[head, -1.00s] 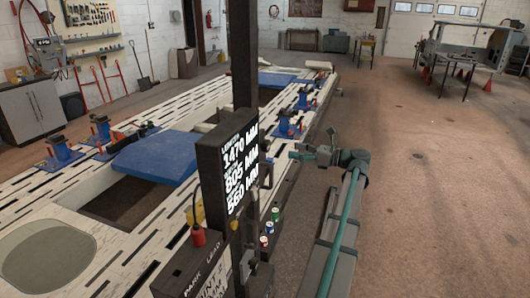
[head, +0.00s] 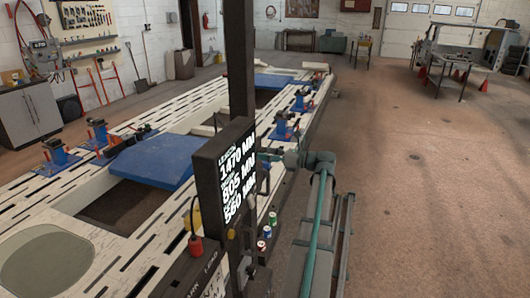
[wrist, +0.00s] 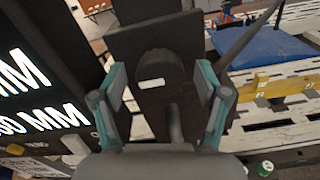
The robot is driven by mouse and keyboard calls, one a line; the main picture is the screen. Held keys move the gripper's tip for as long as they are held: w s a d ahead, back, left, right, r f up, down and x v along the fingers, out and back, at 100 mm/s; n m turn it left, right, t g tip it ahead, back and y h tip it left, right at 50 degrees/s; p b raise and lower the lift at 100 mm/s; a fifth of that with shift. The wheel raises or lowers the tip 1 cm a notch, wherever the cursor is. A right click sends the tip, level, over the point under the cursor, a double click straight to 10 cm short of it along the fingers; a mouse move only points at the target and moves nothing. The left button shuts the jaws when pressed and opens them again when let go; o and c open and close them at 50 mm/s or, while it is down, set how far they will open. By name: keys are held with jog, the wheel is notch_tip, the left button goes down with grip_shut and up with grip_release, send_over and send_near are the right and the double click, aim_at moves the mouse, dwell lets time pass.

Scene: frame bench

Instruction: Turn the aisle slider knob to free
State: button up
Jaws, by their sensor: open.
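A dark round knob (wrist: 157,66) with a short white bar on it sits on a dark plate in the wrist view; it looks like the aisle slider knob. The white bar lies nearly level in the picture. My gripper (wrist: 160,84) is open, with one teal-edged finger on each side of the knob and clear gaps between. I cannot tell how deep the fingers reach. In the head view the black display box hides my fingertips and the knob. No label for free is readable.
The black display box (head: 207,178) with white numbers stands close to my gripper, on the left in the wrist view. A dark post (head: 241,60) rises behind it. A yellow bar (wrist: 282,87) lies right of my gripper. Several small cans (head: 267,232) stand below. The floor aisle (head: 420,200) is clear.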

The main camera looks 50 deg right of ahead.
jog(key=shift+w+a, duration=0.1)
jog(key=shift+w, duration=0.2)
jog(key=c, duration=1.2)
jog(key=shift+o, duration=0.2)
